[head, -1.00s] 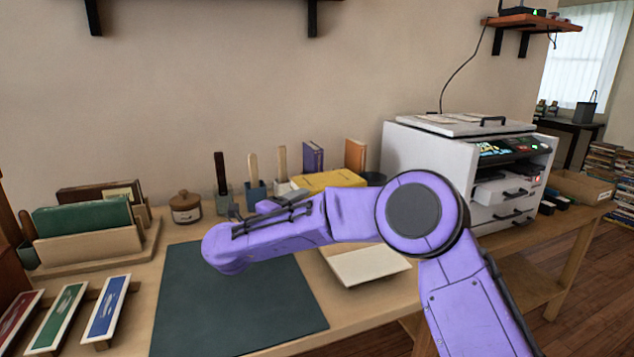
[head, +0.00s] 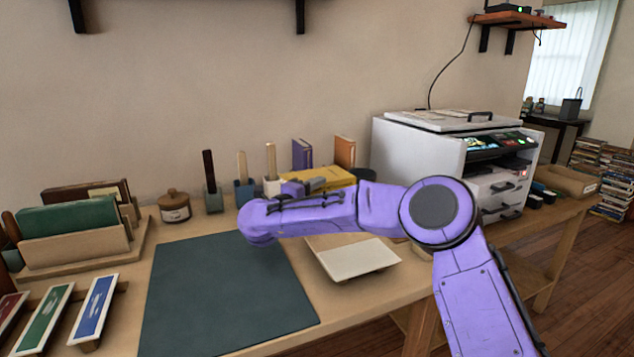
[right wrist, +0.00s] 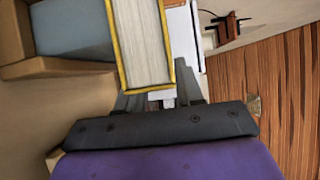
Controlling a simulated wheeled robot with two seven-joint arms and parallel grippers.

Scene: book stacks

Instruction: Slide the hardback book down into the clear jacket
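The hardback book (head: 335,175) has yellow covers and lies with its cover up at the back of the table. In the right wrist view the book (right wrist: 142,45) shows its white page edges and yellow cover edges, just ahead of my right gripper. My right gripper (head: 318,184) is at the book's near side, its fingertips partly hidden. In the right wrist view its fingers (right wrist: 158,92) are apart, near the book's end; I cannot tell whether they touch it. I cannot make out the clear jacket. My left gripper is out of view.
A dark green mat (head: 225,295) covers the front of the table. A pale panel (head: 358,257) lies right of it. Upright tools (head: 242,180), a lidded jar (head: 174,206) and a book rack (head: 75,250) stand left. A white printer (head: 415,150) stands right.

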